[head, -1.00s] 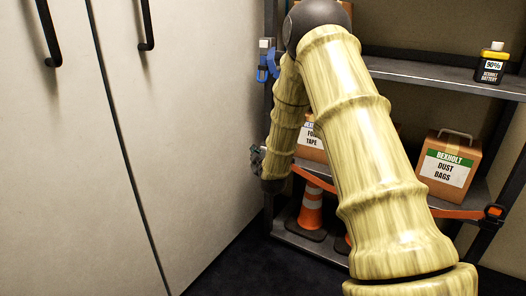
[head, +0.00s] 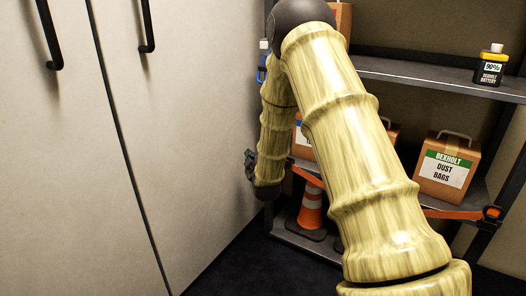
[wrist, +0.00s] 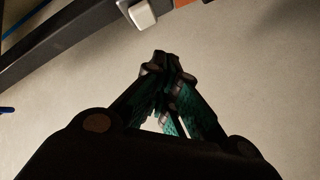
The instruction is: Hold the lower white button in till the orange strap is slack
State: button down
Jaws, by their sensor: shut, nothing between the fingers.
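The orange strap (head: 452,213) crosses the front of the shelf rack. Its middle is hidden behind my arm, so I cannot tell whether it is taut or slack. A white button (wrist: 143,14) sits on the grey post at the top of the wrist view, with an orange patch (wrist: 186,3) just right of it. The lower button is hidden in the head view; a white piece (head: 264,44) shows higher on the post. My gripper (wrist: 164,62) is shut and empty, its tips apart from the white button. In the head view my gripper (head: 250,163) is near the cabinet side.
A tall pale cabinet (head: 190,130) fills the left. The rack holds a dust-bag box (head: 447,170), a battery (head: 490,67) and a traffic cone (head: 311,207). A blue item (head: 261,70) hangs on the post. Dark floor lies below.

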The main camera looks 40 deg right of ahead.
jog(key=shift+s+a, duration=0.25)
jog(key=shift+a, duration=0.25)
jog(key=shift+s+a, duration=0.2)
jog(key=shift+a, duration=0.3)
jog(key=s+a+f+m+g+y, duration=0.1)
jog(key=s+a+f+g, duration=0.1)
jog(key=s+a+f, duration=0.55)
jog(key=s+a+f+m+g+y, duration=0.1)
jog(key=s+a+f+g+y, duration=0.3)
jog(key=f, duration=0.6)
jog(key=s+a+f+g+h, duration=0.1)
jog(key=s+a+f, duration=0.2)
jog(key=s+f, duration=0.5)
jog(key=s+a+f+m+g+y+p, duration=0.1)
jog(key=s+a+f+g, duration=0.25)
jog(key=s, duration=0.75)
jog(key=s+a+f+m+g+y, duration=0.1)
jog(key=s+a+f+m+g, duration=0.3)
jog(key=s, duration=0.7)
jog(key=s+a+f+n+g+y+p, duration=0.15)
jog(key=s+a+f, duration=0.35)
jog(key=s, duration=0.6)
notch_tip(320, 180, up, 38)
jog(key=h+p, duration=0.1)
jog(key=p, duration=3.6)
jog(key=shift+w+d, duration=0.3)
